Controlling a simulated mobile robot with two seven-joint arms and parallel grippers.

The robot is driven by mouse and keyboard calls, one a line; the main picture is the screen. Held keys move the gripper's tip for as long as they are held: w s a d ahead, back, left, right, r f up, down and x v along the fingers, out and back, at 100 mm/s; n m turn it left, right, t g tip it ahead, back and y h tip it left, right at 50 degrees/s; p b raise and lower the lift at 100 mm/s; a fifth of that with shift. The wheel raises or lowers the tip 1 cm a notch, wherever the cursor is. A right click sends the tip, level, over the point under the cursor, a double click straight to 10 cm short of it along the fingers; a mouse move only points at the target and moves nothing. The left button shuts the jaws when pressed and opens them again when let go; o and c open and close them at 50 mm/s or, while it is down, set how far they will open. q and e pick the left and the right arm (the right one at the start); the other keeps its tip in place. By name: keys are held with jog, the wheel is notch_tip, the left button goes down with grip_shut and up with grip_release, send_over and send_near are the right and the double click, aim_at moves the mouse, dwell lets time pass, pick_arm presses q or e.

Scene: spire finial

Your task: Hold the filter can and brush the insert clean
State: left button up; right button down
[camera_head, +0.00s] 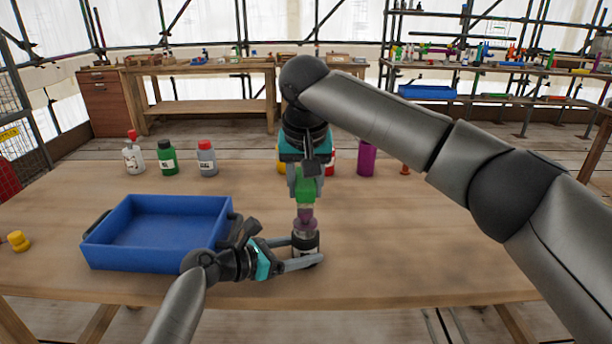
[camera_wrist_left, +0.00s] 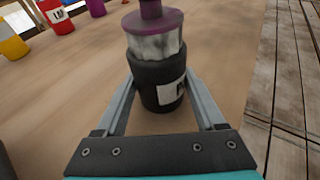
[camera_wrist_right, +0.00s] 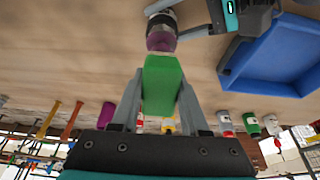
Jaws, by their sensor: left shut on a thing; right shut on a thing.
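The black filter can (camera_head: 305,243) with a white label stands upright at the table's front middle. My left gripper (camera_head: 300,256) is shut around its sides; the left wrist view also shows the can (camera_wrist_left: 158,82). A whitish-grey insert (camera_wrist_left: 156,46) sticks up from the can, topped by a purple part (camera_wrist_left: 152,20) with a narrower stem. My right gripper (camera_head: 304,180) points down above the can and is shut on a green block-like piece (camera_wrist_right: 162,85), perhaps the brush handle. Its lower end is close to the purple part; I cannot tell whether they touch. No bristles are visible.
An empty blue tray (camera_head: 225,222) lies left of the can. Several bottles, including a green one (camera_head: 167,157), stand along the back edge, with a purple cylinder (camera_head: 366,158) at right. A yellow object (camera_head: 18,241) lies far left. The right tabletop is clear.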

jog(key=shift+f, duration=0.95)
dwell(1.0)
jog(key=shift+w, duration=0.1)
jog(key=shift+w, duration=0.45)
jog(key=shift+s+r, duration=0.1)
jog(key=shift+s, duration=1)
jog(key=shift+w, duration=1.1)
jog(key=shift+s, duration=1.1)
jog(key=shift+w, duration=1.1)
